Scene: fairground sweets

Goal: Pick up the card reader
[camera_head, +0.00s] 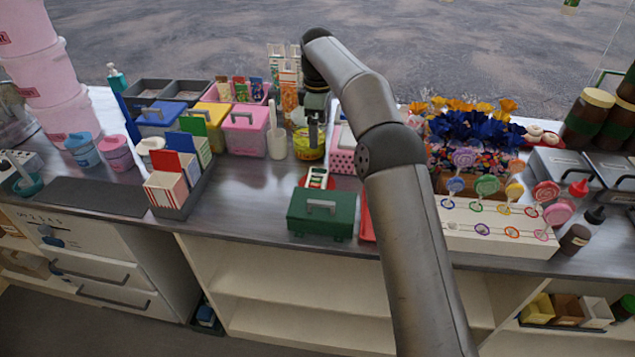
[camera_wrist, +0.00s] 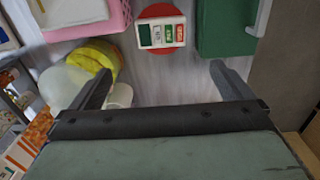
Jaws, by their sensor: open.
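I cannot clearly make out a card reader. The closest match is a small white boxy item (camera_wrist: 161,34) with green and red patches, lying on a round red disc (camera_wrist: 160,11) in the wrist view. In the head view the white item (camera_head: 317,178) lies just behind the green box. My gripper (camera_wrist: 160,70) is open and empty, and the white item shows beyond the gap between its fingers, apart from them. In the head view my gripper (camera_head: 314,140) points down in front of the yellow tub, behind the white item.
The green box (camera_head: 321,211) with a grey handle stands close in front of the item. A yellow tub (camera_head: 309,147), a white cup (camera_head: 277,146) and a pink-lidded box (camera_head: 245,131) stand nearby. The lollipop stand (camera_head: 495,232) is at right. Bare counter (camera_head: 245,190) lies left of the green box.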

